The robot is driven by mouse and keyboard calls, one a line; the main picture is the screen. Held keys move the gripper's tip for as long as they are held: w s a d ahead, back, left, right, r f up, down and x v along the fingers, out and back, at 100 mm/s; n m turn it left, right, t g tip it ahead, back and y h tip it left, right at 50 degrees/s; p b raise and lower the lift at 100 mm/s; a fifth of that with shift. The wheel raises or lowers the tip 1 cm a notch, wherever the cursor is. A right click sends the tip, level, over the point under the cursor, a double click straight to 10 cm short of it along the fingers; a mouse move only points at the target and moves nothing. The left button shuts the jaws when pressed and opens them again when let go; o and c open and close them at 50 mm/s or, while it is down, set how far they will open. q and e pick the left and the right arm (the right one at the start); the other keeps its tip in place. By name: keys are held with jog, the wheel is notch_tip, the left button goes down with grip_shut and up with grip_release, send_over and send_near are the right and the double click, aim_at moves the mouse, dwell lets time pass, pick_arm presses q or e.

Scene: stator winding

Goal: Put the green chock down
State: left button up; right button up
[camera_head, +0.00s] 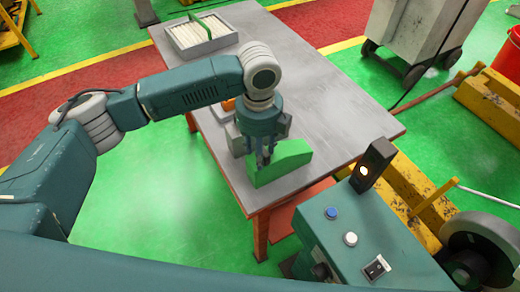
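The green chock (285,163) is a wedge-shaped block at the near end of the grey table (340,110), close to its left corner. My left gripper (264,160) points down from above, with its fingers at the chock's upper left part. The fingers look shut on the chock, though their tips are partly hidden. I cannot tell whether the chock's underside touches the table. My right gripper is not in view.
A tray (207,47) of pale rods with a green strip stands at the table's far end. A grey object (235,140) and an orange one (229,105) lie partly hidden behind my gripper. A control box (350,240) stands near the table's front. The table's right and middle are clear.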

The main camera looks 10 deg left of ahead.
pick_arm(q)
jog(key=shift+r, duration=0.1)
notch_tip(320, 180, up, 12)
jog(key=b, duration=0.3)
jog(key=shift+s, duration=0.1)
dwell(0.5)
